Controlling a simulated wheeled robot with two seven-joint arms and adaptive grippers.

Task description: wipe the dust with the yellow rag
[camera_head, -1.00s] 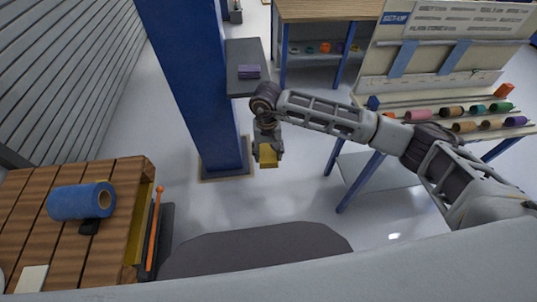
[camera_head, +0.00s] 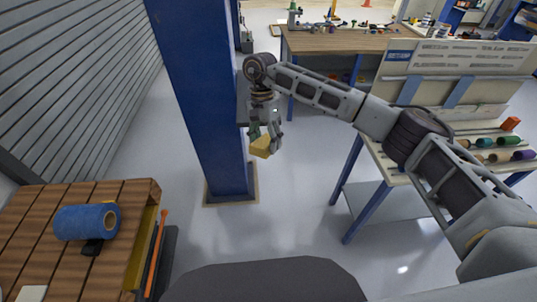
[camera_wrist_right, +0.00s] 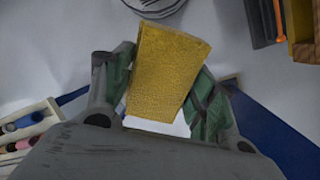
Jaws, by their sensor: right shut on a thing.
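My right gripper (camera_head: 265,130) is shut on the yellow rag (camera_head: 261,147), which looks like a stiff, block-shaped pad. In the right wrist view, the yellow rag (camera_wrist_right: 166,75) sits between the two green-padded fingers of the right gripper (camera_wrist_right: 162,95) and sticks out past them. In the head view, the rag hangs tilted in front of the blue column, apart from any surface I can make out. I cannot make out any dust. My left gripper is in neither view.
The blue column (camera_head: 205,100) stands behind the gripper, with a grey shelf (camera_head: 242,108) mostly hidden by my right arm. A wooden bench (camera_head: 130,205) with a blue roll (camera_head: 86,222) is at lower left. A rack with colored rolls (camera_head: 497,157) stands right. Open floor lies between.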

